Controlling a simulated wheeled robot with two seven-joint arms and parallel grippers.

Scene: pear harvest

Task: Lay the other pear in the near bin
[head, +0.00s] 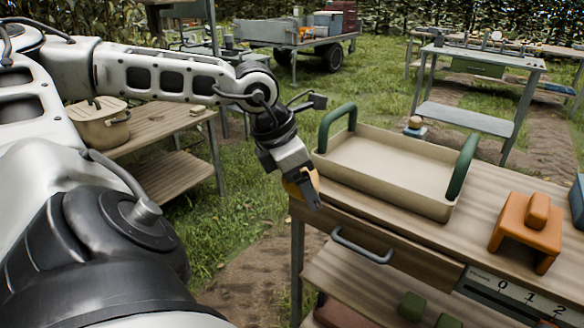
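My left gripper (306,190) is just off the left end of the wooden workbench, beside its corner, pointing down. A rounded yellow-orange thing, which looks like a pear (290,187), shows at its fingers and is partly hidden by them; the gripper looks shut on it. A beige open bin (436,207) with two dark green handles stands on the workbench, right of the gripper. The part of its inside that I can see is empty. No other pear is clear to see. My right gripper is out of view.
The workbench (470,228) has a drawer handle (362,246) at its front and an orange bridge-shaped block (527,228) at the right. A small brown-topped object (415,124) stands behind the bin. A wooden side table (165,130) carries a lidded basket (102,125). Grass lies between the tables.

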